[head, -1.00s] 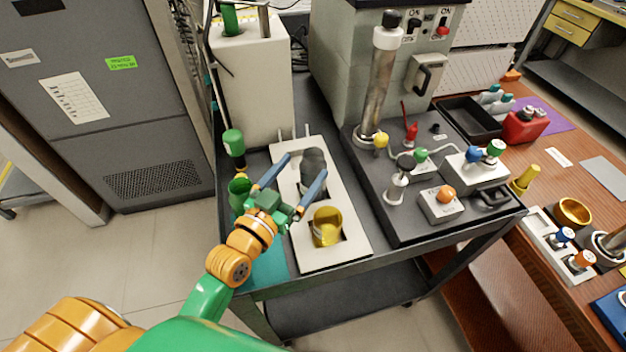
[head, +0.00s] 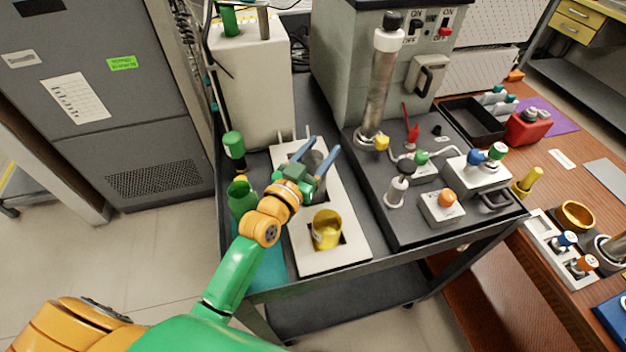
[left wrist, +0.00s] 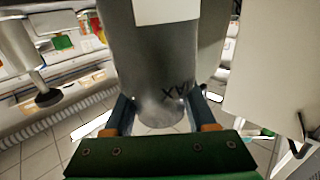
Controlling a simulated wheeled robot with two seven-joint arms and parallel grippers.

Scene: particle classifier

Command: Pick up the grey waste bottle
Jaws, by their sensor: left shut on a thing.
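The grey waste bottle (head: 317,172) stands at the back of the white tray on the cart, partly hidden by my gripper. My left gripper (head: 322,148) is shut on it, with one blue finger on each side. In the left wrist view the dark grey bottle (left wrist: 150,65) fills the middle, with a pale label and dark lettering. The gripper's fingers (left wrist: 160,108) press on its sides. I cannot tell whether the bottle's base is clear of the tray. My right gripper is not in view.
The white tray (head: 348,258) also holds a yellow beaker (head: 326,230) in front of the bottle. A green container (head: 241,197) stands left of the tray. A dark equipment base (head: 425,222) with a tall metal cylinder (head: 376,95) stands to the right.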

